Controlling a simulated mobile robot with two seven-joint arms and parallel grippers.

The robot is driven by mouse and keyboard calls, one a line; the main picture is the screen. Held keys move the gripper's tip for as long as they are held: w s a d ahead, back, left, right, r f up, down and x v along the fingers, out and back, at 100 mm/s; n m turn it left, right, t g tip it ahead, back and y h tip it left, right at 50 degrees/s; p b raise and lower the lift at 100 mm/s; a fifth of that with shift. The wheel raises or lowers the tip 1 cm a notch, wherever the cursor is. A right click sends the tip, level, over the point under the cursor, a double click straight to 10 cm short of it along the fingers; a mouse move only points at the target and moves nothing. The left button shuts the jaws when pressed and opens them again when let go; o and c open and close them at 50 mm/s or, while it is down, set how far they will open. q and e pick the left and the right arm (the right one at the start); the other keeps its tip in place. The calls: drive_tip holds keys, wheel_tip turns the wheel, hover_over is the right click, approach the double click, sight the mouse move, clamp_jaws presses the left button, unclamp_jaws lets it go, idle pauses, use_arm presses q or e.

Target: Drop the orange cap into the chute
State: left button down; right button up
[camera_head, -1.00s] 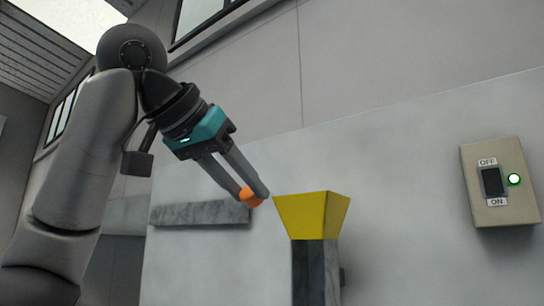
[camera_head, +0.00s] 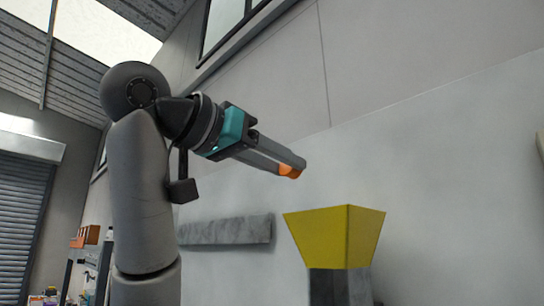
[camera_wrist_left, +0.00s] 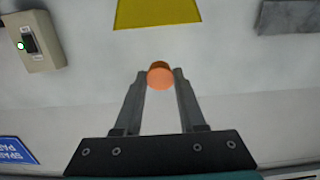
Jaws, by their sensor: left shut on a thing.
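The orange cap (camera_head: 290,171) is held between the fingertips of my left gripper (camera_head: 298,168). In the left wrist view the cap (camera_wrist_left: 160,75) sits between the two finger ends of the left gripper (camera_wrist_left: 161,76). The yellow chute (camera_head: 336,237) flares open at the top and stands on a dark grey post (camera_head: 340,288). In the head view the cap is above and a little left of the chute's rim. In the left wrist view the chute (camera_wrist_left: 157,12) shows at the top edge, apart from the cap. My right gripper is not in view.
A grey stone-like ledge (camera_head: 226,231) is on the pale wall left of the chute. A switch box (camera_wrist_left: 36,42) is on the wall in the left wrist view. Shelves with small items (camera_head: 90,262) stand at the far left. The space above the chute is clear.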

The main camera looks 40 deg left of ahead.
use_arm(q)
drive_tip(key=w+f+p, duration=0.1)
drive_tip(key=w, duration=0.9)
drive_tip(key=shift+d, duration=0.4)
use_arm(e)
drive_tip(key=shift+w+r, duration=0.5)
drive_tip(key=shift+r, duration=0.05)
use_arm(q)
drive_tip(key=shift+w+f, duration=0.1)
drive_tip(key=shift+c, duration=2)
unclamp_jaws()
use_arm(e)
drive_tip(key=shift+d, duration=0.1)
use_arm(q)
drive_tip(key=s+a+r+b, duration=0.1)
drive_tip(key=s+b, duration=0.2)
drive_tip(key=s, duration=1.2)
drive_tip(key=shift+r, duration=0.35)
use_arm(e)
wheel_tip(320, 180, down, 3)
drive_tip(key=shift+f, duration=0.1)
use_arm(q)
drive_tip(key=shift+a, duration=0.1)
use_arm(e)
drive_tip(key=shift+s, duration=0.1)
